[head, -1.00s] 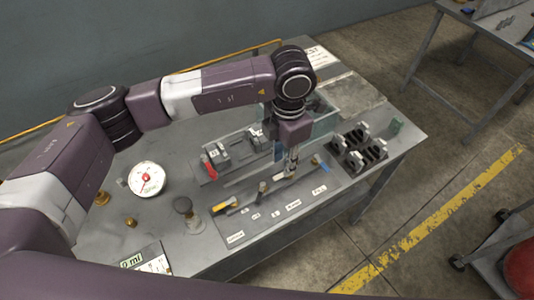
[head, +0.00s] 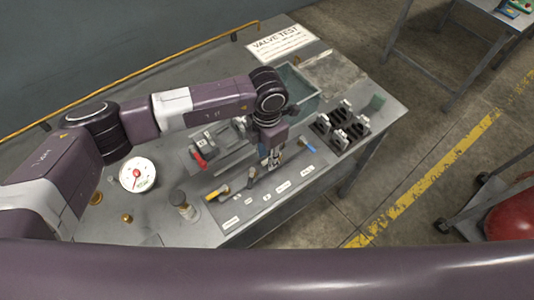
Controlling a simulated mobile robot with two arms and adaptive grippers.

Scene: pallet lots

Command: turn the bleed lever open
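The bench's front strip carries several small handles and white labels too small to read, so I cannot tell which handle is the bleed lever. A yellow-tipped handle (head: 218,192) lies at the strip's left end and a blue-tipped one (head: 307,145) at its right end. A red lever (head: 199,159) sits on a grey block behind them. My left gripper (head: 272,162) points down over the strip, left of the blue-tipped handle, close to a dark bar. Its fingers are small and partly hidden, so contact and opening are unclear. My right gripper is not seen.
A round white gauge (head: 137,174) and a brown-based knob (head: 183,205) stand on the left of the bench. A "VALVE TEST" sign (head: 281,43), a greenish tray (head: 303,88) and a black rack (head: 340,132) are beyond my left arm. A red-loaded cart (head: 510,200) stands right.

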